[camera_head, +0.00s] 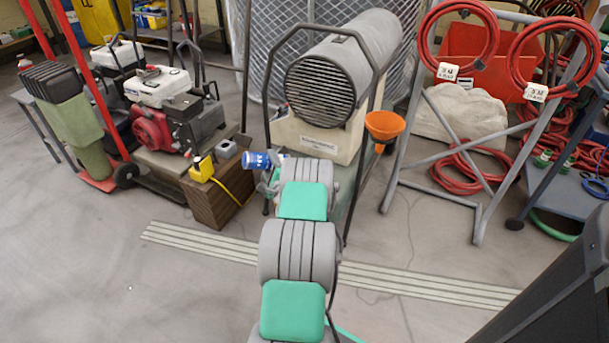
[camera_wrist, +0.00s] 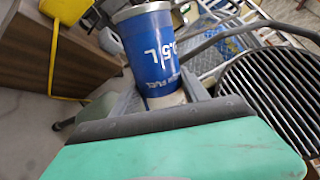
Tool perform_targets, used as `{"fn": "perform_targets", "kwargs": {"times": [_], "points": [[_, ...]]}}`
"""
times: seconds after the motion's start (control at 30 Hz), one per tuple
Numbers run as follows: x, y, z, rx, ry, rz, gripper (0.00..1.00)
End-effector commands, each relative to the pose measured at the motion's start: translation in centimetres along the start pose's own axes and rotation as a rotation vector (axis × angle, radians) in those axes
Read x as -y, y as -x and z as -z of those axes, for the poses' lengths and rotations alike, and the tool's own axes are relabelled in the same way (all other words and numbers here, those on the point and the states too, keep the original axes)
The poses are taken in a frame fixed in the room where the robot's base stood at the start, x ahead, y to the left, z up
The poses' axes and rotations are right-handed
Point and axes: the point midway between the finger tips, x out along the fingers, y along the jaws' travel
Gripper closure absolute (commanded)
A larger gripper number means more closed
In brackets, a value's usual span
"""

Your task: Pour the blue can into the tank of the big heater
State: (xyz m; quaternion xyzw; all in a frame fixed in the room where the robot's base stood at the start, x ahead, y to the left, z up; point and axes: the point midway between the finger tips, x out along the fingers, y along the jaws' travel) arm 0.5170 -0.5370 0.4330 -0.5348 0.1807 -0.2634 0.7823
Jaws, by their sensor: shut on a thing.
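The blue can (camera_head: 257,160), with white lettering, is in my gripper (camera_head: 272,178), left of the heater's front; in the head view it looks tipped on its side. The big heater (camera_head: 340,70) is a grey cylinder with a round grille on a cream tank (camera_head: 318,138). An orange funnel (camera_head: 385,125) stands at the tank's right side, apart from the can. The grille (camera_wrist: 275,90) shows at the wrist view's right.
A brown wooden box (camera_head: 220,200) with a yellow item (camera_head: 202,169) stands left of the can. A black tubular frame (camera_head: 268,95) surrounds the heater. A grey rack with red hoses (camera_head: 465,45) stands at right. The floor in front is clear.

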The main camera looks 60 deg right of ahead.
Motion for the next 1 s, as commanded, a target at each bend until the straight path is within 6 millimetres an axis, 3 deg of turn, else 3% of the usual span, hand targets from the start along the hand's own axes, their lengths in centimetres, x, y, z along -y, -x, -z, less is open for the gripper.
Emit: {"fn": "perform_targets", "kwargs": {"times": [1.0], "points": [[0.51, -0.02, 0.88, 0.000, -0.122, 0.000, 0.94]]}}
